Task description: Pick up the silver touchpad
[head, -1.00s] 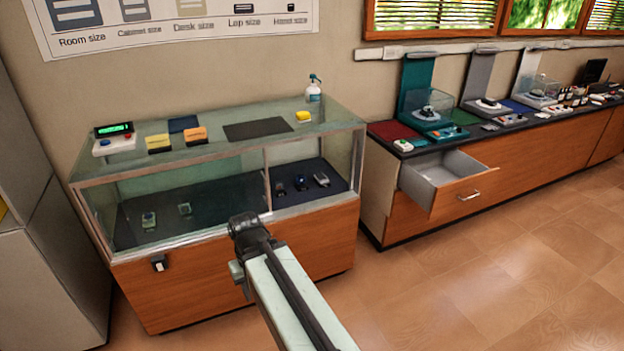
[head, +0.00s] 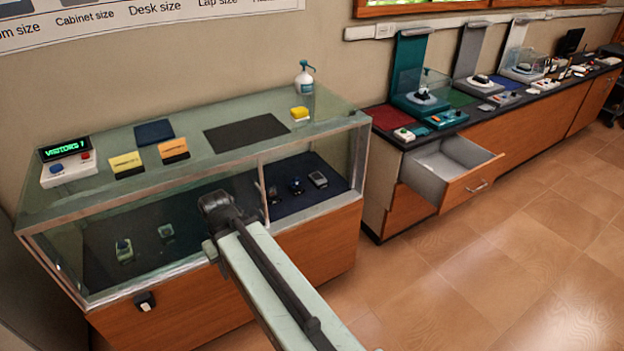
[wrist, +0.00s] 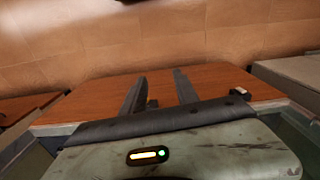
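A small silver-grey device (head: 317,179), which may be the silver touchpad, lies on the dark floor inside the right part of the glass display case (head: 215,170). It is too small to be sure. Another small grey piece (head: 486,107) lies on the far counter and could also be it. My arm reaches up in front of the case in the head view, with its end left of the silver-grey device and apart from it. My gripper (wrist: 158,74) shows two separated fingers with nothing between them in the wrist view, facing a wooden panel (wrist: 215,82).
Two dark devices sit left of the silver-grey one. A visitor counter (head: 68,165), yellow and orange blocks, a dark mat (head: 246,132) and a spray bottle (head: 304,80) stand on the glass top. An open drawer (head: 455,170) juts out at right. Floor in front is clear.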

